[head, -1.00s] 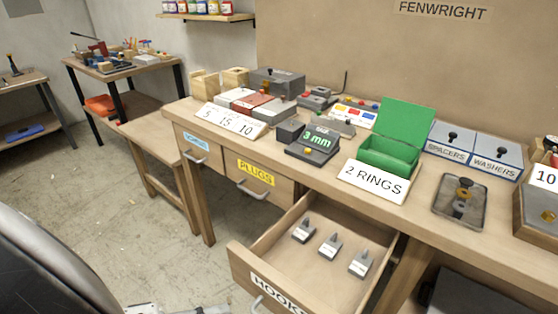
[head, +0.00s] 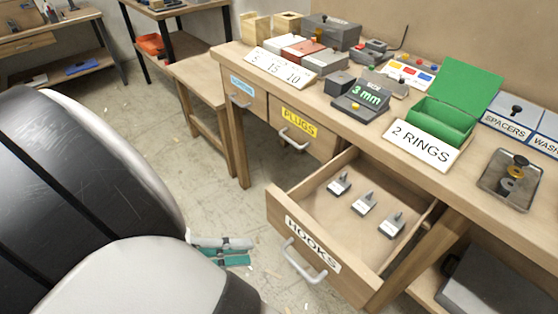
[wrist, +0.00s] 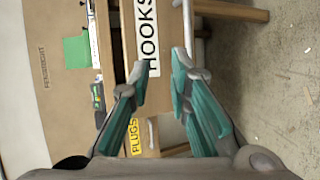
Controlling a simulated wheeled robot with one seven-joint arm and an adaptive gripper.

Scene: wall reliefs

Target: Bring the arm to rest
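My gripper (head: 222,250) is low over the floor in the head view, left of the open HOOKS drawer (head: 283,211). In the wrist view its two teal fingers (wrist: 160,66) are spread apart with nothing between them. The drawer's front and HOOKS label (wrist: 147,40) lie beyond the fingertips there, and my gripper looks apart from the drawer. My arm fills the left of the head view, bent, with its large dark and pale links close to the camera.
The drawer sticks out from the workbench (head: 262,82) and holds three grey hooks (head: 364,203). An open green box (head: 441,121) stands on the bench by a "2 RINGS" card (head: 421,143). A lower wooden bench (head: 205,72) stands behind. The floor (head: 185,155) left of the drawer is clear.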

